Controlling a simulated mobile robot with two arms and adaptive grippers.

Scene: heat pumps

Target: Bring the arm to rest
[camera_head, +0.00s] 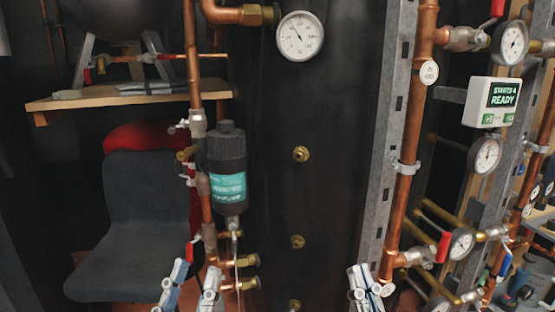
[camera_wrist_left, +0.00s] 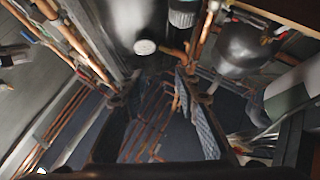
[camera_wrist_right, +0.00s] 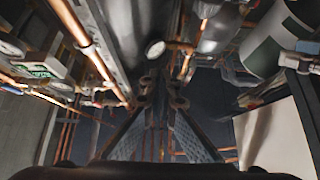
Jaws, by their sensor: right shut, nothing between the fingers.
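My left gripper (camera_head: 196,272) is at the bottom of the head view, left of centre, in front of the lower copper pipe and its valves. Its two fingers stand apart with nothing held between them; the gap also shows in the left wrist view (camera_wrist_left: 157,84). My right gripper (camera_head: 362,280) is at the bottom, right of centre, near the foot of the grey perforated rail. Its fingers are together and empty, and they also show close together in the right wrist view (camera_wrist_right: 163,88).
A black filter with a teal label (camera_head: 227,170) hangs on the left copper pipe (camera_head: 194,60). A dark tank (camera_head: 305,110) carries a round gauge (camera_head: 300,36). The grey rail (camera_head: 388,120) and a copper pipe (camera_head: 410,120) stand to the right. A grey chair (camera_head: 145,215) is at left.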

